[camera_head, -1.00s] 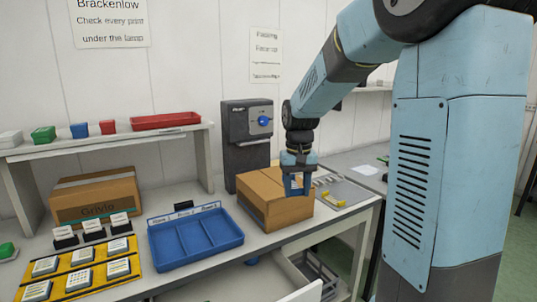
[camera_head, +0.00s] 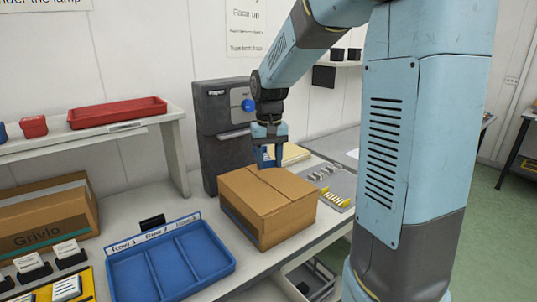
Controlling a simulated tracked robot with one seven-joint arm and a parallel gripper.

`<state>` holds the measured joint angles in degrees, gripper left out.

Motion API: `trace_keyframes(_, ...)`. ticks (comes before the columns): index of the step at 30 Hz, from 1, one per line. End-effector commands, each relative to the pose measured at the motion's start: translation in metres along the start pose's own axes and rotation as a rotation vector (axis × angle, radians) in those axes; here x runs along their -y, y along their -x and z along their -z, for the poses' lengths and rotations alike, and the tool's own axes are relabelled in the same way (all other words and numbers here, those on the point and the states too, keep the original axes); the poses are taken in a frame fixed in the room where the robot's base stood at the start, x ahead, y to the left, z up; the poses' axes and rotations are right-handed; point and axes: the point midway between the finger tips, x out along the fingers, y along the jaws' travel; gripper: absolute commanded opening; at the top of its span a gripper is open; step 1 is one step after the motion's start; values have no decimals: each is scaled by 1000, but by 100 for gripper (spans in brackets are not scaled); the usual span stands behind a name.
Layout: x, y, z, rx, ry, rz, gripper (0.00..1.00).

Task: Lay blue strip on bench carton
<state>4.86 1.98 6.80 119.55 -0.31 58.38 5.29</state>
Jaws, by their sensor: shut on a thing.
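The bench carton (camera_head: 265,200) is a closed brown box on the bench, right of the blue tray. A blue band (camera_head: 239,222) runs low along its left face. My gripper (camera_head: 268,163) points down at the carton's back top edge, its blue fingers overlapping that edge in the picture. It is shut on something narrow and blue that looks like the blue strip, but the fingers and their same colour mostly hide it. I cannot tell whether it touches the carton.
A blue divided tray (camera_head: 172,262) lies left of the carton. A dark dispenser (camera_head: 223,135) stands behind it. A tan pad (camera_head: 296,153) and a grey tray (camera_head: 330,184) with small pieces are to the right. A second carton (camera_head: 45,215) sits far left. The carton's top is clear.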

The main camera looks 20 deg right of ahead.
Motion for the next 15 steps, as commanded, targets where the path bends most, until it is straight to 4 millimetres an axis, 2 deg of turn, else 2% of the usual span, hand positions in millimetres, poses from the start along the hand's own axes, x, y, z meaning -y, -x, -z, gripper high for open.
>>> trace_keyframes(5,-6,-8,0,1,-11,0,18)
trace_keyframes(15,-12,-40,1,2,-23,0,18)
